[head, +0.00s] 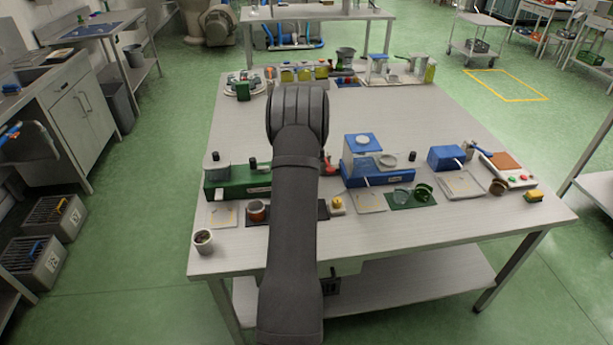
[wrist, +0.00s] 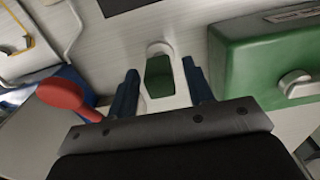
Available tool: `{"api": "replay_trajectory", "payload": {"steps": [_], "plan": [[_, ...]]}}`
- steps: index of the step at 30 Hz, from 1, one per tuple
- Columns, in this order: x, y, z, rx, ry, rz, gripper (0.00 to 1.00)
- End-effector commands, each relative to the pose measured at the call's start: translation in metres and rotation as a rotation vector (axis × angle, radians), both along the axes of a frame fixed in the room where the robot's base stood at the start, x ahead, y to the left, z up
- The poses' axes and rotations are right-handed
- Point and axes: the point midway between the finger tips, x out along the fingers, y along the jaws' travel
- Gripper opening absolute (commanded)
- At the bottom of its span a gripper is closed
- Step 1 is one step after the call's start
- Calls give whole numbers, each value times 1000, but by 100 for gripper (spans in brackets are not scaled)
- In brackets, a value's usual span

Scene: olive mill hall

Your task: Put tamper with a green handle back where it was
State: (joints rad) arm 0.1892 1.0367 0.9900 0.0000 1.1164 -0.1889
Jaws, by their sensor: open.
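In the wrist view my gripper (wrist: 163,84) points down with its two dark blue fingers apart. Between the fingers is a small green piece with a pale rounded end (wrist: 158,75), likely the green-handled tamper seen from above. It sits on or against a pale base, and I see a gap to both fingers. I cannot tell whether it stands in a holder. In the head view my own arm hides the gripper and this piece.
A green machine (wrist: 262,58) stands close on the right in the wrist view; it also shows in the head view (head: 237,181). A red rounded knob (wrist: 70,96) is close to the left finger.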

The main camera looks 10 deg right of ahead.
Motion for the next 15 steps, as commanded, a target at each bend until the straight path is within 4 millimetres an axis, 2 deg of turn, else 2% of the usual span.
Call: {"api": "replay_trajectory", "payload": {"steps": [9,15], "plan": [[1,0,69,-1,-6,0,47],[1,0,100,-1,-4,0,47]]}}
